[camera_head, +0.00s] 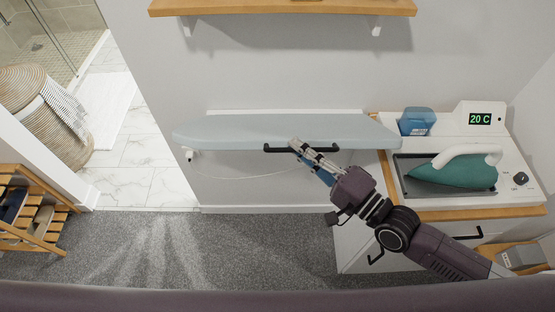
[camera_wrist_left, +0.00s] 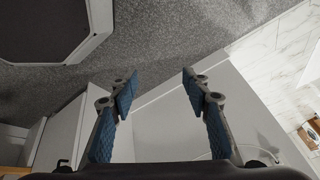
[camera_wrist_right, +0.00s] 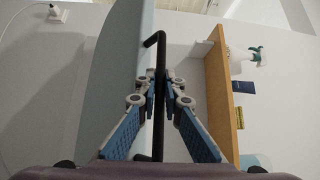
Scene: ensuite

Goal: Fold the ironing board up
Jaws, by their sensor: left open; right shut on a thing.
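The ironing board (camera_head: 230,128), a long pale blue-grey board with a tapered left end, extends along the wall in the head view. Its exact tilt is hard to tell. A black bar handle (camera_head: 275,149) is on its front edge. My right gripper (camera_head: 298,146) is shut on this handle near its middle. In the right wrist view the fingers (camera_wrist_right: 160,84) close around the handle (camera_wrist_right: 159,48), beside the board (camera_wrist_right: 115,62). My left gripper (camera_wrist_left: 155,80) is open and empty in the left wrist view, away from the board. It is not in the head view.
Right of the board, a cabinet top holds a teal iron (camera_head: 455,173) on a tray and a blue container (camera_head: 416,121). A wooden shelf (camera_head: 285,7) is on the wall above. Grey carpet (camera_head: 200,245) is clear in front. A slatted rack (camera_head: 32,205) stands left.

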